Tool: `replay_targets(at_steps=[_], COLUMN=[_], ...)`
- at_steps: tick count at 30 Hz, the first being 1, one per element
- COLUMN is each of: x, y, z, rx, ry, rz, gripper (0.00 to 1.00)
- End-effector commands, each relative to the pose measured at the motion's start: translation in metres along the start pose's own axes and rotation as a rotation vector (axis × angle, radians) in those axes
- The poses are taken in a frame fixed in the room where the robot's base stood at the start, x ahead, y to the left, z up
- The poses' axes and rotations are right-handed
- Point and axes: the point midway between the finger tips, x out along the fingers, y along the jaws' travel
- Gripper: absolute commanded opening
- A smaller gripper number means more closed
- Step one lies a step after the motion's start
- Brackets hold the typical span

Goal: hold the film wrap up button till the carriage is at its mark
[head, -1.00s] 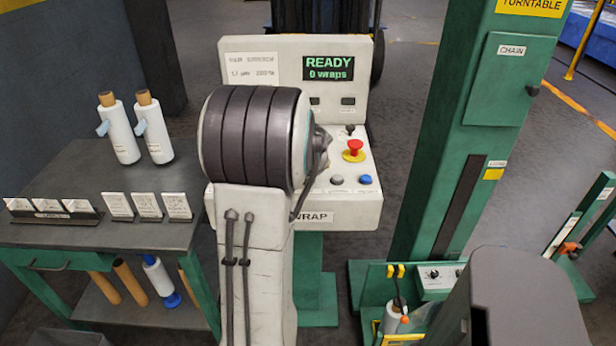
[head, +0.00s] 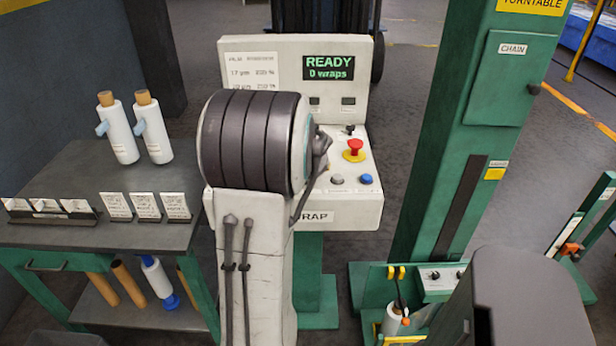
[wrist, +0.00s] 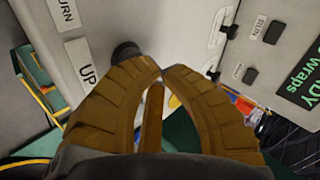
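In the wrist view my gripper (wrist: 162,75) has its two brown fingers brought together at the tips, with nothing seen between them. A dark round button (wrist: 127,50) beside the UP label (wrist: 86,68) sits at the left finger, which partly hides it. I cannot tell whether a finger presses it. In the head view my arm hides the gripper and this button.
The wrapper console (head: 335,205) has a red stop button (head: 354,147), a grey button and a blue button. Its screen (head: 330,68) reads READY, 0 wraps. A workbench (head: 60,235) with film rolls and cards stands left. Dark floor lies between console and mast.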

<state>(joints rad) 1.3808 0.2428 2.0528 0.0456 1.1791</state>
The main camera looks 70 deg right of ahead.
Motion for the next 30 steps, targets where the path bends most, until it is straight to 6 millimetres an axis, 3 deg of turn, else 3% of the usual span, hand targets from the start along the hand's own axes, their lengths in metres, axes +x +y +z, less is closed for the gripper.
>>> replay_targets(at_steps=[30], x=[0.0059], y=[0.0057], z=[0.0023], rx=[0.0], ry=[0.0], rz=[0.0], gripper=[0.0])
